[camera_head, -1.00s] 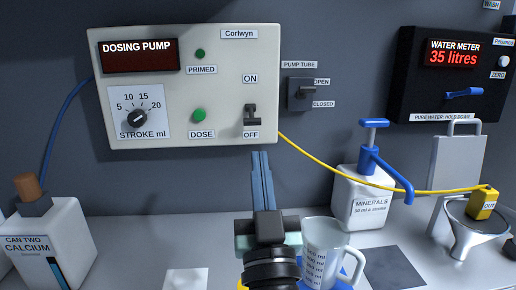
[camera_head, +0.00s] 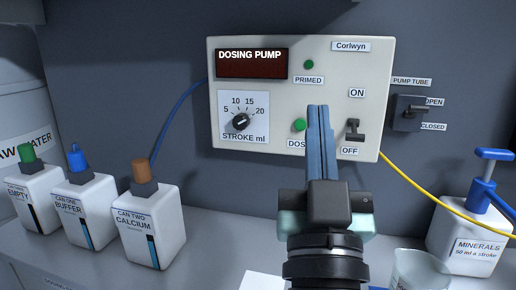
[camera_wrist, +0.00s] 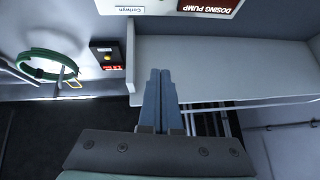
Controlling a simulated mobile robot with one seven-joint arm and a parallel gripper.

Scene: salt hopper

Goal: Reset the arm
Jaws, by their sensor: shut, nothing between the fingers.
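My gripper (camera_head: 318,112) is shut and empty, its two blue-grey fingers together and pointing up. In the head view it stands in front of the lower part of the dosing pump (camera_head: 375,100) and hides part of the DOSE label. It also shows in the wrist view (camera_wrist: 160,73), where the pump (camera_wrist: 230,4) appears upside down at the top edge. I cannot tell from the head view how far the fingertips are from the pump face.
White cans labelled EMPTY (camera_head: 38,205), BUFFER (camera_head: 90,215) and CALCIUM (camera_head: 150,235) stand at left. A MINERALS bottle (camera_head: 465,240) and a clear jug (camera_head: 420,270) are at right. A yellow tube (camera_head: 410,181) hangs from the pump. A green hose coil (camera_wrist: 45,65) hangs in the wrist view.

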